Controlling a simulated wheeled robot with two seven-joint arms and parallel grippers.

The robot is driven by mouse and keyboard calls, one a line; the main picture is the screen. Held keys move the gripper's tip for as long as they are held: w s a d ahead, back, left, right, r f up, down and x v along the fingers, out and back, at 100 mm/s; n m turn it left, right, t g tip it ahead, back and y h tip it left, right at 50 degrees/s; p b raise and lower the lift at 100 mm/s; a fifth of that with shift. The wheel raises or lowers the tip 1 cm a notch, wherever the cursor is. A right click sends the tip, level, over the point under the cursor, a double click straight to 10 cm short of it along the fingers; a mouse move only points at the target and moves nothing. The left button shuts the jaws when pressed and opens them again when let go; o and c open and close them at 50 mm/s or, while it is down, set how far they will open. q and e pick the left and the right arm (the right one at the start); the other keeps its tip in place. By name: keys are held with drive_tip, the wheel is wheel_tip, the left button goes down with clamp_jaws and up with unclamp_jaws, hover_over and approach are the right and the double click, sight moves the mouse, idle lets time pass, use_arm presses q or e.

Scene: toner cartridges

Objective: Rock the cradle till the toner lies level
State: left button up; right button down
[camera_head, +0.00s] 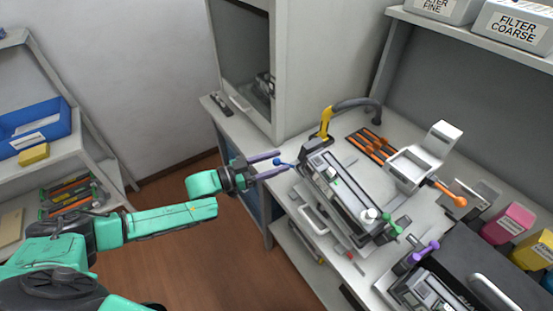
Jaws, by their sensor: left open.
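The cradle (345,193) is a long grey and dark trough on the white bench, lying aslant from upper left to lower right. Something with pale parts lies in it, probably a toner cartridge; the toner itself and its level cannot be made out. A blue-knobbed handle (277,162) sticks out at its upper-left end. A green-knobbed handle (391,229) is at its lower-right end. My left gripper (281,161) is open, its two fingers on either side of the blue knob; I cannot tell whether they touch it. My right gripper is not in view.
A yellow and grey hose (328,120) arches behind the cradle. A white device (418,165) with an orange-knobbed handle (458,200) stands to its right, and a purple-knobbed handle (428,249) below. Pink and yellow boxes (507,223) are at far right. Open floor (185,250) lies left of the bench.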

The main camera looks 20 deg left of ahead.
use_arm(q)
drive_tip(key=shift+w+d, duration=0.15)
drive_tip(key=shift+d, duration=0.1)
drive_tip(key=shift+a, duration=0.1)
clamp_jaws()
idle(1.2)
